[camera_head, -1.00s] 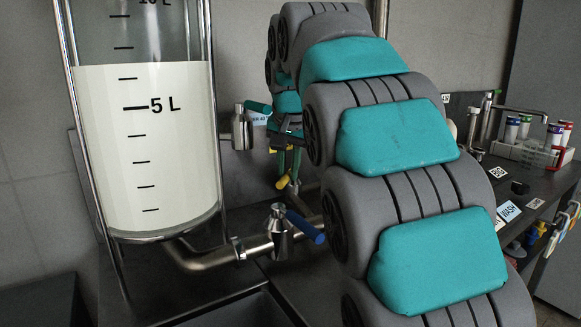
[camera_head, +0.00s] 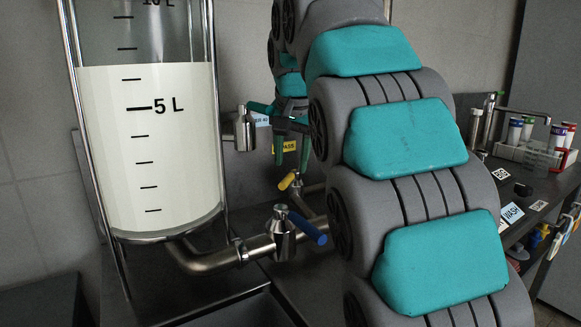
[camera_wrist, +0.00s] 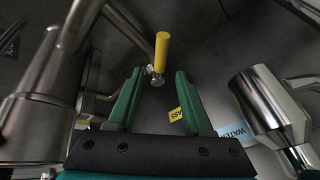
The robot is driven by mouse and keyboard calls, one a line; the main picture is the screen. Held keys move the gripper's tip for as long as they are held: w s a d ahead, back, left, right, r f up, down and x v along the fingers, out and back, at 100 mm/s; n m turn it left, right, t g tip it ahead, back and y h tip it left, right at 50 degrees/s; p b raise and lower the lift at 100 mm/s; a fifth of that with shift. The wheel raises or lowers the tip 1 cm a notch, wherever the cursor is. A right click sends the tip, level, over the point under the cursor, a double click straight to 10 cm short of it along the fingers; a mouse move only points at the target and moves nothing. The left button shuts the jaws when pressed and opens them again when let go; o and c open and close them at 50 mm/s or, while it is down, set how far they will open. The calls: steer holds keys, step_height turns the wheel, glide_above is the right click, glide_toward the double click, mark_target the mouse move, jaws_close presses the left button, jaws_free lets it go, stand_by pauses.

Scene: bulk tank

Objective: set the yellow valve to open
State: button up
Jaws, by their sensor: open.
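The yellow valve handle (camera_head: 286,181) sits on a small metal valve on the pipework behind the blue-handled valve. In the wrist view the yellow handle (camera_wrist: 161,52) points up in the picture from a round metal hub, just beyond the fingertips. My gripper (camera_head: 292,166) is open and empty, its two green fingers pointing down just above the yellow handle. In the wrist view my gripper (camera_wrist: 153,73) has its fingers spread on either side of the line to the hub, with no visible contact. My arm hides part of the pipe to the right.
A tank (camera_head: 150,140) of white liquid stands at left. A blue-handled valve (camera_head: 284,235) is in front, and another metal valve (camera_head: 243,130) is near the tank's side. A yellow label (camera_head: 285,146) is on the wall. A tube rack (camera_head: 530,153) stands at right.

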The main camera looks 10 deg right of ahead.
steer(key=shift+v, duration=2.35)
steer(key=shift+c, duration=0.3)
